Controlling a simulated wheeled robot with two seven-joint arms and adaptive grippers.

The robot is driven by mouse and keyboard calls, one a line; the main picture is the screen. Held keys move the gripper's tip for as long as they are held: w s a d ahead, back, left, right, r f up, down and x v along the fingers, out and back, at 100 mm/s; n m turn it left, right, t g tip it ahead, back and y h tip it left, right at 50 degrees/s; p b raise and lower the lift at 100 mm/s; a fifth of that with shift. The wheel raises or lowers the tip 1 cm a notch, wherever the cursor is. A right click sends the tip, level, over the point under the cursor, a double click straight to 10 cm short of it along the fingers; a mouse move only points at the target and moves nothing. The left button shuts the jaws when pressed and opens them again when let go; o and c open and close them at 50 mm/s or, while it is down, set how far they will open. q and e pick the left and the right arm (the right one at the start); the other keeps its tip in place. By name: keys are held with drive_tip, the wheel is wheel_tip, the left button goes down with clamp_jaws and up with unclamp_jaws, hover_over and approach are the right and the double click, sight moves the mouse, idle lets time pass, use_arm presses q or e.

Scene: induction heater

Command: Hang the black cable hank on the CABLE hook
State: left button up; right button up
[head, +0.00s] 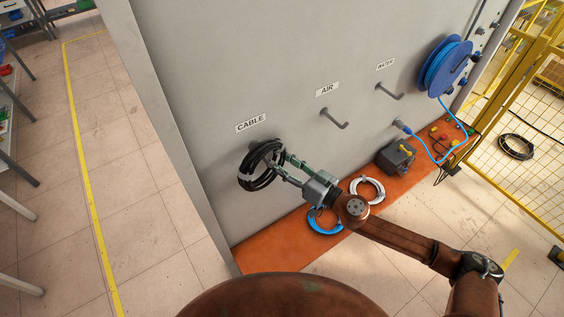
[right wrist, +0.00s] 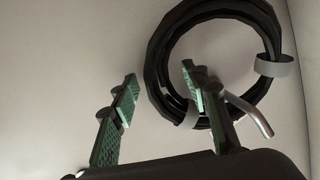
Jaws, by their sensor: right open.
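The black cable hank (head: 262,178) is a coiled ring with light bands, against the grey wall panel below the CABLE label (head: 250,123). It also shows in the right wrist view (right wrist: 153,65). There the silver CABLE hook (right wrist: 250,113) crosses in front of the ring's edge, its bent tip sticking out past it. The hank appears to hang on the hook; the hook's base is hidden. My right gripper (head: 280,168) is open beside the hank; in the right wrist view (right wrist: 158,84) one finger overlaps the ring and the other is clear of it. My left gripper is not in view.
The AIR hook (head: 335,118) and WATER hook (head: 390,92) are empty. A blue hose reel (head: 444,66) is on the wall at right. A white coil (head: 367,191), a blue coil (head: 324,222) and a dark box (head: 396,157) lie on the orange strip (head: 262,256) below.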

drive_tip(key=v, duration=1.2)
